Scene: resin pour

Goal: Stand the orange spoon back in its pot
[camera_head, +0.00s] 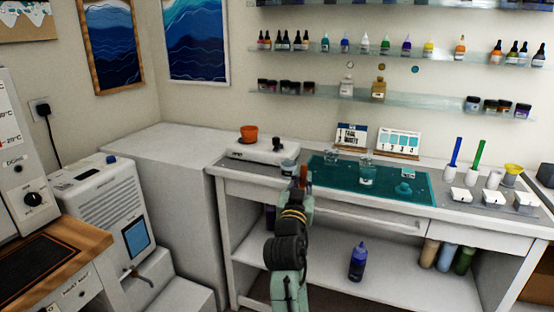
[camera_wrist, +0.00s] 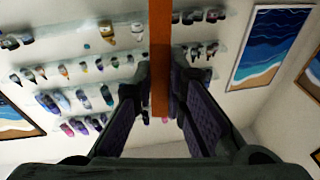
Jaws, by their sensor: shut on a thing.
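The orange spoon (camera_wrist: 160,60) shows in the wrist view as a long orange bar running from the top edge down between my fingers. My gripper (camera_wrist: 162,100) is shut on it. In the head view my gripper (camera_head: 302,184) is at the front edge of the bench, with a small orange part of the spoon (camera_head: 304,171) above it. At the right of the bench stand a white pot with a blue spoon (camera_head: 455,152), a white pot with a green spoon (camera_head: 478,154), and a white pot (camera_head: 494,180) with no spoon showing. The spoon's far end is out of the wrist view.
A teal mat (camera_head: 335,180) with glass jars lies mid-bench. White blocks (camera_head: 493,197) stand in front of the pots, and a yellow cup (camera_head: 513,170) is right of them. Shelves of bottles hang above.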

